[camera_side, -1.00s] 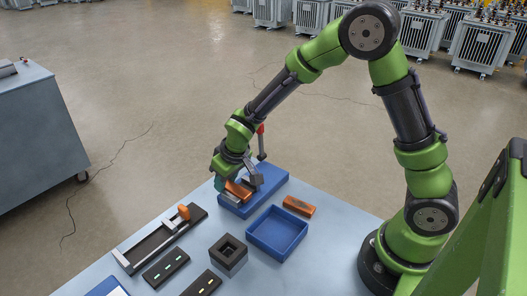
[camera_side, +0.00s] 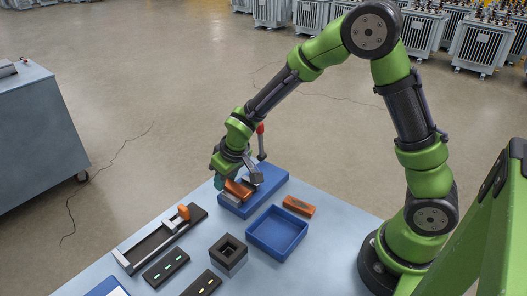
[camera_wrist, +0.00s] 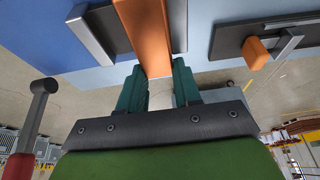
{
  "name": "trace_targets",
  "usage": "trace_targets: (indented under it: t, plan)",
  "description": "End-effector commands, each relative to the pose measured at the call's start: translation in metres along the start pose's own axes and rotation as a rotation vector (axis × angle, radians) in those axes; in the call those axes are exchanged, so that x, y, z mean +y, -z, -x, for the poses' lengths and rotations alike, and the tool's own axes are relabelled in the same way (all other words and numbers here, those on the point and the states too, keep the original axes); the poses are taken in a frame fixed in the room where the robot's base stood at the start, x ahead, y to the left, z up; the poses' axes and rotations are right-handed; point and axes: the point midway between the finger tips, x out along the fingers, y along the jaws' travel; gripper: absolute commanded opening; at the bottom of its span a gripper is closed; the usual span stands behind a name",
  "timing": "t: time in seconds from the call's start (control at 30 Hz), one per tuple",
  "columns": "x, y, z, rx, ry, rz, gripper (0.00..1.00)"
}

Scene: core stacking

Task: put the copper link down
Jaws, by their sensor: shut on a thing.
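My gripper (camera_wrist: 159,88) is shut on the copper link (camera_wrist: 145,30), an orange-brown bar between its teal fingers in the wrist view. In the side view the copper link (camera_side: 238,188) shows low at my gripper (camera_side: 230,182), over the left part of a blue block-like base (camera_side: 268,188). A grey metal piece (camera_wrist: 90,32) stands beside the link on the blue base (camera_wrist: 40,35) in the wrist view. I cannot tell whether the link touches the base, as the gripper hides part of it.
An orange-brown block (camera_side: 299,206), a blue tray (camera_side: 263,244), a dark square socket (camera_side: 228,251) and a dark slide fixture with an orange knob (camera_side: 160,240) are nearby. Bare table lies between them.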

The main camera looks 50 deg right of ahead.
Motion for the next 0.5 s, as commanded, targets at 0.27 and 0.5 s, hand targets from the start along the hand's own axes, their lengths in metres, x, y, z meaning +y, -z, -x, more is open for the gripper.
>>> trace_targets:
  t: [0.27,0.5]
  plan:
    - [0.000,0.006,0.014,0.004,0.001,0.000,0.00]
    - [0.000,0.010,0.025,0.003,0.001,0.001,0.00]
